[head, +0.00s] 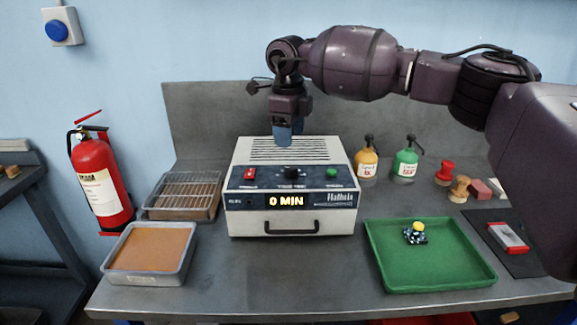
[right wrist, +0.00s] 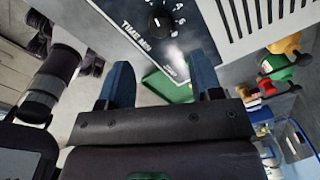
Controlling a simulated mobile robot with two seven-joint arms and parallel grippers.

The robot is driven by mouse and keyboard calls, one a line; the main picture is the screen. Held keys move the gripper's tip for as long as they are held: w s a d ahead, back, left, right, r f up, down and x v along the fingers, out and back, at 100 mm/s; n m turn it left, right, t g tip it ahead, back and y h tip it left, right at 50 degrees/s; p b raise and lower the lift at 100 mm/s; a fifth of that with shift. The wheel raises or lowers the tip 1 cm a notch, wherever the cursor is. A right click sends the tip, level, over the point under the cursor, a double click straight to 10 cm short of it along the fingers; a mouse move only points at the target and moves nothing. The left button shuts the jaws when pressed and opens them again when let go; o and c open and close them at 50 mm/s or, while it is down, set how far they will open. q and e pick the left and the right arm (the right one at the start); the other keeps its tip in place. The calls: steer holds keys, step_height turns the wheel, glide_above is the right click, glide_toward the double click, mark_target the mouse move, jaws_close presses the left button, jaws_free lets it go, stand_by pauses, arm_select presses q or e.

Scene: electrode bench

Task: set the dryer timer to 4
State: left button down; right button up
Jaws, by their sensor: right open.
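The dryer (head: 292,215) is a white box with a dark blue sloping front panel, standing mid-bench. Its display (head: 286,201) reads 0 MIN. My right gripper (head: 283,138) points down over the vented top, behind the knob. In the right wrist view its blue fingers (right wrist: 163,85) are apart and empty. The knob (right wrist: 159,20) shows beyond them, with a white pointer mark and part of its scale. My left gripper is not in view.
A wire-rack tray (head: 182,211) and an orange-filled tub (head: 148,280) stand left of the dryer. A green tray (head: 428,286) lies at right. Yellow (head: 367,162) and green (head: 405,165) bottles stand behind it. The bench front before the dryer is clear.

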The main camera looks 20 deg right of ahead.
mark_target(290, 167)
step_height(290, 167, down, 9)
steer(key=shift+w+d+f, duration=0.1)
steer(key=shift+w, duration=0.05)
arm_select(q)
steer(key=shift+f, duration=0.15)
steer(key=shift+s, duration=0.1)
arm_select(e)
steer(key=shift+c, duration=0.2)
